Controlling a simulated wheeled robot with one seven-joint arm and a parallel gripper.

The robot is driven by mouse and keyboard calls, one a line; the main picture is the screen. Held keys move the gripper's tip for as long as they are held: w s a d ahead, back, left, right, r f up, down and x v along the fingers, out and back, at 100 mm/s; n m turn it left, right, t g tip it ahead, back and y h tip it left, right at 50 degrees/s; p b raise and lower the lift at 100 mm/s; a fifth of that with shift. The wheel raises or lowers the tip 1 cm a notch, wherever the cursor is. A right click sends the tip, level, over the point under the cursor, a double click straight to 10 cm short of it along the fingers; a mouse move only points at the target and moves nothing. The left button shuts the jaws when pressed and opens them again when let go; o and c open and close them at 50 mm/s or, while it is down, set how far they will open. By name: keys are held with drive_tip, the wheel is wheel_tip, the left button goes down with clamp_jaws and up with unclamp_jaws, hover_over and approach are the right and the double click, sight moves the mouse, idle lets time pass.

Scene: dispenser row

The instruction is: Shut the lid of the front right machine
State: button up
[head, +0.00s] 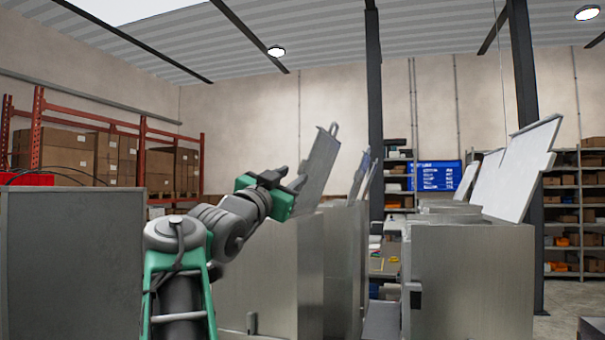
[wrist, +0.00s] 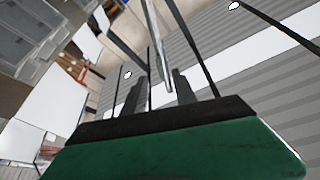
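The front right machine (head: 470,280) is a grey metal box on the right in the head view. Its pale lid (head: 519,170) stands open, tilted up and back to the right. My gripper (head: 297,182) is raised over the left row, far to the left of that lid and not touching it. In the wrist view the two dark fingers of my gripper (wrist: 162,90) stand apart, with a thin metal bar (wrist: 157,45) showing between or beyond them. I cannot tell whether they touch it.
The front left machine (head: 265,275) has its lid (head: 319,165) open close to my gripper. More open lids (head: 466,180) stand behind in both rows. A narrow aisle (head: 383,318) runs between the rows. A grey panel (head: 70,265) stands at left.

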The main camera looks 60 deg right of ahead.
sight(301, 169)
drive_tip(key=p+x, duration=0.3)
drive_tip(key=x, duration=0.3)
drive_tip(key=shift+w+d+r, duration=0.1)
drive_tip(key=shift+d+r, duration=0.05)
drive_tip(key=shift+d, duration=0.4)
clamp_jaws()
idle(0.8)
